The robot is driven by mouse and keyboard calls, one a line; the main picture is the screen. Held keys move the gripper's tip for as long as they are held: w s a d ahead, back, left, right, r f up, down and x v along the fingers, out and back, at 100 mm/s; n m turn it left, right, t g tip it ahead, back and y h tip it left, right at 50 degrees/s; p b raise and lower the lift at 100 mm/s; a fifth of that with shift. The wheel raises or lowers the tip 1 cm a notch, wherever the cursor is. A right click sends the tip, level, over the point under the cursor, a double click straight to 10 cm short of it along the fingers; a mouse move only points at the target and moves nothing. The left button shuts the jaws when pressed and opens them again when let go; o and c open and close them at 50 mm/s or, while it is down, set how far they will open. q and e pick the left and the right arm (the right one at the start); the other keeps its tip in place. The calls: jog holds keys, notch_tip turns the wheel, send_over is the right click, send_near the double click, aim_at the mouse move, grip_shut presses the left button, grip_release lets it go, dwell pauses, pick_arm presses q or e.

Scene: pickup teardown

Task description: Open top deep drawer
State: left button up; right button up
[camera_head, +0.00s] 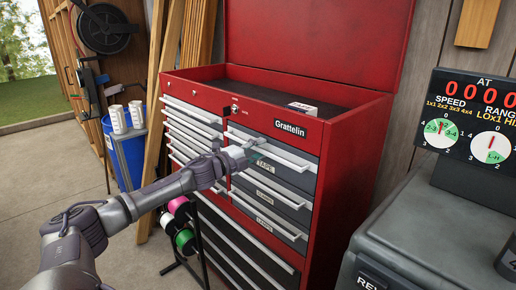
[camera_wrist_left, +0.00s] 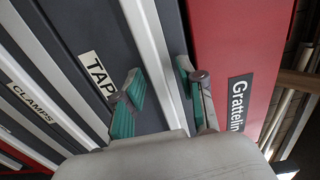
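The red tool chest (camera_head: 345,150) stands ahead with its lid up. Its top deep drawer has a dark grey front labelled TAPE (camera_head: 265,167) and looks closed. A long silver handle (camera_head: 290,158) runs along its top edge; the handle also shows in the wrist view (camera_wrist_left: 147,45). My left gripper (camera_head: 250,150) is at the left part of this handle. In the wrist view, its two green-padded fingers (camera_wrist_left: 160,90) are apart, one on each side of the silver handle. Whether they touch it I cannot tell. My right gripper is not in view.
The CLAMPS drawer (camera_head: 265,197) is below, and narrow drawers (camera_head: 190,130) are at left. A small box (camera_head: 302,108) lies in the chest's top tray. A spool rack (camera_head: 184,240) stands in front. A grey machine (camera_head: 430,235) is at right.

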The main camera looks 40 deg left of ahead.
pick_arm(q)
grip_shut()
jog(key=shift+f, duration=0.1)
dwell(0.4)
